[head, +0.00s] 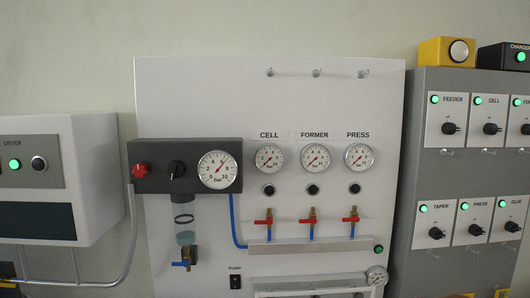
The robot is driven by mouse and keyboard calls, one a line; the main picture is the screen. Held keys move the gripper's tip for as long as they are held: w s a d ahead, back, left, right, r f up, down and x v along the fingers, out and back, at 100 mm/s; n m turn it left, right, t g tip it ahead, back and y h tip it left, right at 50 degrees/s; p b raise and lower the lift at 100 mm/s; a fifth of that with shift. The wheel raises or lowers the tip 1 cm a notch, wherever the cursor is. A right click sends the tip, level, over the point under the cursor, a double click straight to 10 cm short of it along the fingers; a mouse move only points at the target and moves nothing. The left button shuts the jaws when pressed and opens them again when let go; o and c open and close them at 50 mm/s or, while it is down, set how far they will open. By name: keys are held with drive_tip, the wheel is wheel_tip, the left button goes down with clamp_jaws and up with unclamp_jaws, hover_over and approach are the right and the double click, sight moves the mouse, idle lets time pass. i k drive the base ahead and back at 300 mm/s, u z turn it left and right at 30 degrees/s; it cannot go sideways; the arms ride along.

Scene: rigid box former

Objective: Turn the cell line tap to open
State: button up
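The cell line tap (264,222) is on the white wall panel, in the column under the CELL label. It has a red lever lying roughly level across a small upright brass body. Above it are a black knob (268,190) and the round CELL gauge (269,157), whose needle is too small to read surely. My gripper is not in view, and nothing hides the tap.
The former tap (309,221) and press tap (351,220) have similar level red levers to the right. A metal rail (315,246) runs below the taps. A blue hose (233,220) comes down at left. A grey switch cabinet (460,190) stands right.

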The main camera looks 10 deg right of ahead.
sight(269, 221)
drive_tip(key=z, duration=0.5)
drive_tip(key=k, duration=1)
drive_tip(key=u, duration=0.85)
drive_tip(key=i, duration=1.2)
drive_tip(key=u, duration=0.1)
